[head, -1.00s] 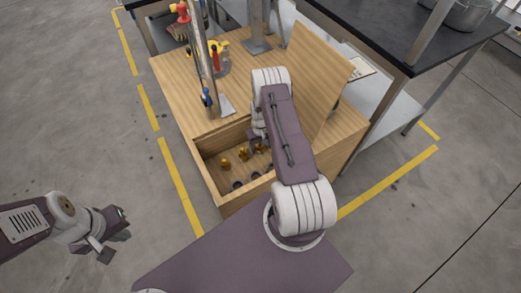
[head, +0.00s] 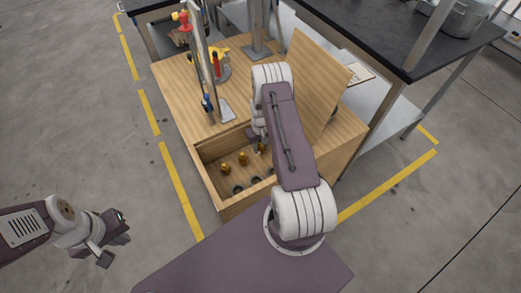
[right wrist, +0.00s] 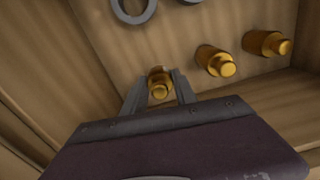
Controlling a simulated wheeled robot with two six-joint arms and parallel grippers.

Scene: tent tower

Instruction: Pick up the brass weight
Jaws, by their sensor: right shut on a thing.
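Brass weights stand in the open wooden drawer (head: 214,187) in the head view. One brass weight (right wrist: 160,83) sits between the fingers of my right gripper (right wrist: 159,88), which is shut on it near the drawer floor. The same spot in the head view is partly hidden by my right arm. Two other brass weights stand beside it in the right wrist view, a nearer one (right wrist: 215,61) and a farther one (right wrist: 265,43). My left gripper (head: 117,238) is empty over the floor at the left; its opening is unclear.
Dark grey rings (right wrist: 133,8) lie in the drawer near the weights. An upright wooden board (head: 315,85) stands right of my right arm. A metal post and tools stand on the wooden bench (head: 180,85). A dark-topped table (head: 375,35) is at the right.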

